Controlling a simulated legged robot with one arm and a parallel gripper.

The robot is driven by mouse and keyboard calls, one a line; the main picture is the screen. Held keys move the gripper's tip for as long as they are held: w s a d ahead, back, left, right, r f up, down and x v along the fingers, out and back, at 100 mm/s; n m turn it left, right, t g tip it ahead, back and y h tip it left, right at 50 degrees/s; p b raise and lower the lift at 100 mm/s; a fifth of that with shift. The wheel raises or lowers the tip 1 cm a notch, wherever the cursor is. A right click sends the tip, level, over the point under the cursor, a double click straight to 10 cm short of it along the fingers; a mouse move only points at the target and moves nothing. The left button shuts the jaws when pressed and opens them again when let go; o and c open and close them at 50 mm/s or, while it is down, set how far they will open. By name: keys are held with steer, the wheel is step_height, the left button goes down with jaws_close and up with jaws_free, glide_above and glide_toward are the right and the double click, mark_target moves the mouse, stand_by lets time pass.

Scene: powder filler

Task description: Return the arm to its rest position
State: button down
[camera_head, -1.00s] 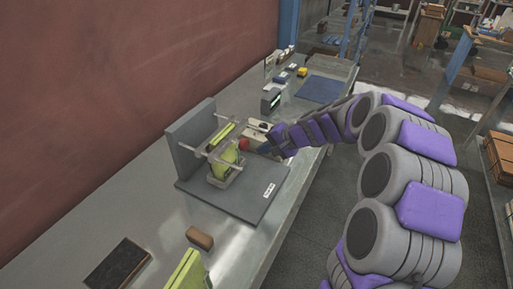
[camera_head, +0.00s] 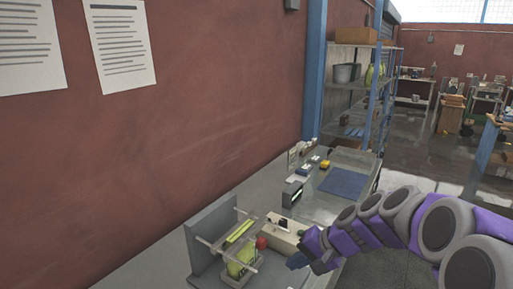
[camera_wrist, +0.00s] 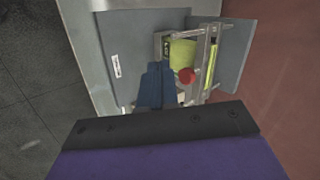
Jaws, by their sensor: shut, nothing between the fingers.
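My arm reaches in from the right in the head view, and my gripper (camera_head: 297,261) is at its end, just right of the powder filler. In the wrist view my gripper (camera_wrist: 158,68) shows as two blue fingers pressed together, with nothing between them. The filler has a grey upright plate (camera_head: 207,238), metal rails and a yellow-green pouch (camera_head: 243,258). A red knob (camera_head: 262,243) sits beside the pouch. In the wrist view the red knob (camera_wrist: 186,76) lies just right of the fingertips; whether they touch cannot be told.
The filler stands on a metal bench (camera_head: 262,190) along a red wall (camera_head: 200,110). A small display box (camera_head: 292,193) and a blue mat (camera_head: 343,183) lie farther back. A shelf rack (camera_head: 357,85) stands behind. Open floor (camera_wrist: 30,110) lies beside the bench.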

steer(key=s+a+n+g+h, duration=0.2)
steer(key=s, duration=0.8)
steer(key=s+a+n+g+h, duration=0.2)
steer(key=s+a, duration=0.1)
steer(key=s, duration=0.7)
steer(key=s+d+f+h, duration=0.1)
steer(key=s+d, duration=0.2)
steer(key=s, duration=0.3)
steer(key=s+d+f+n+g+h, duration=0.1)
steer(key=s+d+h, duration=0.1)
steer(key=s+d, duration=0.2)
steer(key=s, duration=0.3)
steer(key=shift+s+f, duration=0.25)
steer(key=shift+f, duration=0.1)
steer(key=shift+a, duration=0.25)
steer(key=shift+d, duration=0.15)
